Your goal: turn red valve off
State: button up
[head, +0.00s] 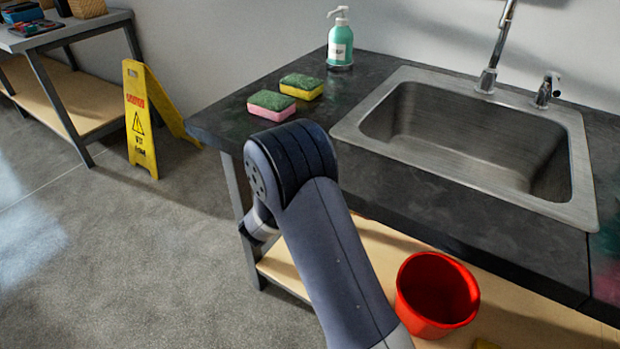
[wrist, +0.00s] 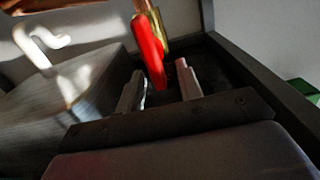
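The red valve handle (wrist: 148,47) shows in the wrist view as a long red lever, upper middle, beside a yellowish brass-coloured part (wrist: 155,22). My gripper (wrist: 160,68) is open. Its two pale fingers stand apart, and the lower end of the red handle shows in the gap between them, nearer the left finger. I cannot tell whether a finger touches it. In the head view my arm reaches down at the left end of the sink counter, and the fingers and the valve are hidden there.
A white curved pipe (wrist: 42,38) is at left in the wrist view. In the head view, the dark counter (head: 400,205) holds a sink (head: 350,128), sponges (head: 271,105) and a soap bottle (head: 340,48). A red bucket (head: 410,302) stands below. A yellow floor sign (head: 138,110) stands left.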

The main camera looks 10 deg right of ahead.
jog(key=shift+w+d, duration=0.25)
jog(key=shift+c, duration=0.4)
grip_shut()
